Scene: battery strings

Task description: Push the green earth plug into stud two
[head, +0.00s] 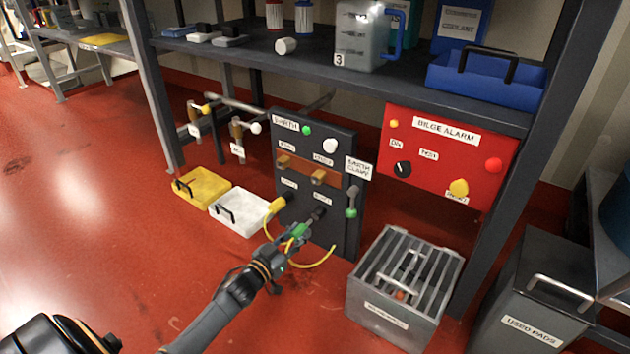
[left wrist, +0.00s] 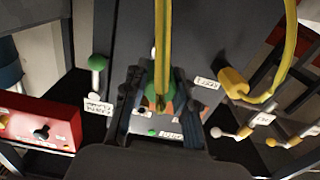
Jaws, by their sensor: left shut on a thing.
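In the head view a dark earth panel (head: 348,230) stands under the shelf. My left gripper (head: 296,237) is shut on the green plug (head: 300,229), close in front of the lower right stud (head: 318,213). I cannot tell whether plug and stud touch. In the left wrist view the green plug (left wrist: 168,92) sits between the fingers (left wrist: 160,98), partly hidden behind its yellow cable (left wrist: 162,40). A yellow plug (head: 277,204) is at the lower left stud; it also shows in the wrist view (left wrist: 233,82). My right gripper is not in view.
A green-handled lever (head: 351,205) labelled earth clamp is at the panel's right. A grey slatted box (head: 372,308) stands right of my gripper. Yellow (head: 205,202) and white (head: 236,224) trays lie left. A red alarm panel (head: 440,170) hangs right. Red floor is open in front.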

